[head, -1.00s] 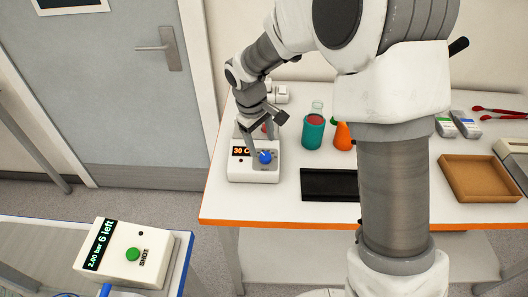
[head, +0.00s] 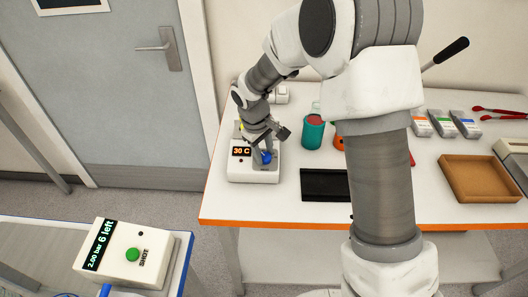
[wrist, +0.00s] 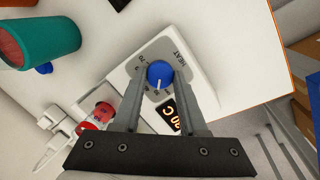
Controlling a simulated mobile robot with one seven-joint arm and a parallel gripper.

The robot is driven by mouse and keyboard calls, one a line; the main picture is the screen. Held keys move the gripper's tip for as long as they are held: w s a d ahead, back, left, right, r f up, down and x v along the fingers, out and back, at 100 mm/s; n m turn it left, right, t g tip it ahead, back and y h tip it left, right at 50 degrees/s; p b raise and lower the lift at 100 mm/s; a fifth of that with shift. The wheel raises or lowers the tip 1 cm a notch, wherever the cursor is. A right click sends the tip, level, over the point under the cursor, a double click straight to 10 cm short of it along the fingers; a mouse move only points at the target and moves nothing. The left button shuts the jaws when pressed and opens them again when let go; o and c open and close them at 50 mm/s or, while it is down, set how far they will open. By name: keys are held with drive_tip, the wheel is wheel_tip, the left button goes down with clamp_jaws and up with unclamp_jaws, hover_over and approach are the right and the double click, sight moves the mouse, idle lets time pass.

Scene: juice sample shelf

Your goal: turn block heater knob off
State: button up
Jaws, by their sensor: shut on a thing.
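The block heater (head: 252,174) is a white box on the left end of the table, with an orange display reading 30 C (head: 241,151). Its blue knob (head: 266,158) sits right of the display. In the wrist view the knob (wrist: 159,74) has a white pointer line and a printed dial labelled HEAT. My gripper (wrist: 160,84) is shut on the knob, one finger on each side. In the head view my gripper (head: 264,152) comes down on the knob from above and partly hides it.
A brown tray (head: 480,178) is at the far right.

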clamp_jaws()
drive_tip(key=shift+n, duration=0.3)
drive_tip(key=shift+s+n+t+b, duration=0.1)
drive_tip(key=shift+n+t+b, duration=0.25)
drive_tip(key=shift+n, duration=2.25)
drive_tip(key=shift+a, duration=0.1)
drive_tip(key=o, duration=0.9)
unclamp_jaws()
drive_tip(key=shift+r, duration=0.1)
